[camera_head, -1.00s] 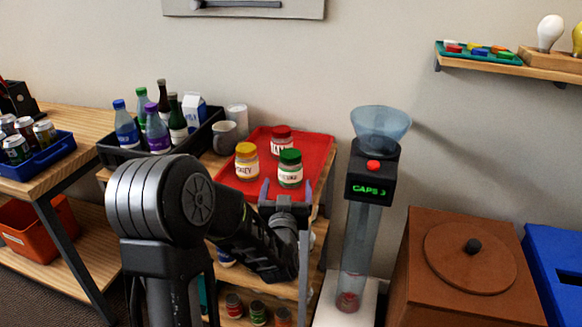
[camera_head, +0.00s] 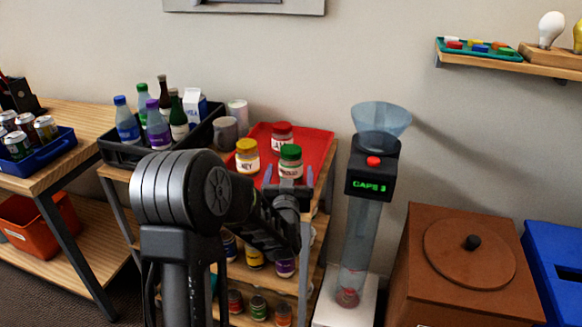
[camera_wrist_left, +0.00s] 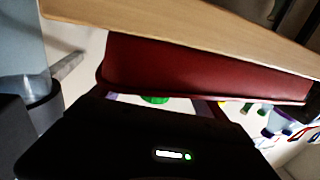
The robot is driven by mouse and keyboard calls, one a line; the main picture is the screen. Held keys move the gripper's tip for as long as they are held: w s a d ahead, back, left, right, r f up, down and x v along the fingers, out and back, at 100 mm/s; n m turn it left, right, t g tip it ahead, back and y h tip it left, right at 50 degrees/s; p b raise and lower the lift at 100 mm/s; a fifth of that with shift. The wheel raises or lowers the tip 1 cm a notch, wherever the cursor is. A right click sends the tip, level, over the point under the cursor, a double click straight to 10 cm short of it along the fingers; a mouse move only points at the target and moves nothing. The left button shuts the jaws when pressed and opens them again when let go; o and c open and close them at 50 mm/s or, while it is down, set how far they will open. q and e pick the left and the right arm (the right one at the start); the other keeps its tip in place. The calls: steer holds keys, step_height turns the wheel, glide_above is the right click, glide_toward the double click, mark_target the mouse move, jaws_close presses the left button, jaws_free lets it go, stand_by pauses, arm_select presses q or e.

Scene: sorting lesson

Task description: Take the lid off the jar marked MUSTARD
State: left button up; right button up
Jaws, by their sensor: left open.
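Three jars stand on a red tray (camera_head: 314,146): one with a yellow lid (camera_head: 246,145), labelled with letters ending "EY", one with a green lid (camera_head: 290,152), and one with a red lid (camera_head: 282,128) behind. The green-lidded jar (camera_head: 290,169) has a white label too blurred to read, and its lower part is hidden by my gripper. My left gripper (camera_head: 288,174) is open and empty, at the tray's front edge before the green-lidded jar, its fingers to either side of it in the picture. The left wrist view shows the green lid (camera_wrist_left: 155,99) between the fingers. My right gripper is not in view.
A black crate of bottles (camera_head: 122,153) and a grey mug (camera_head: 225,131) stand left of the tray. A dispenser with a funnel (camera_head: 381,119), its display reading CAPS 3, stands to the right, beside a brown box (camera_head: 440,240). More jars (camera_head: 258,308) are on lower shelves.

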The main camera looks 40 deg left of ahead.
mark_target(290, 170)
arm_select(q)
steer(key=x, duration=0.3)
steer(key=shift+w+a, duration=0.1)
steer(key=shift+w, duration=0.15)
steer(key=shift+c, duration=0.5)
steer(key=c, duration=1.5)
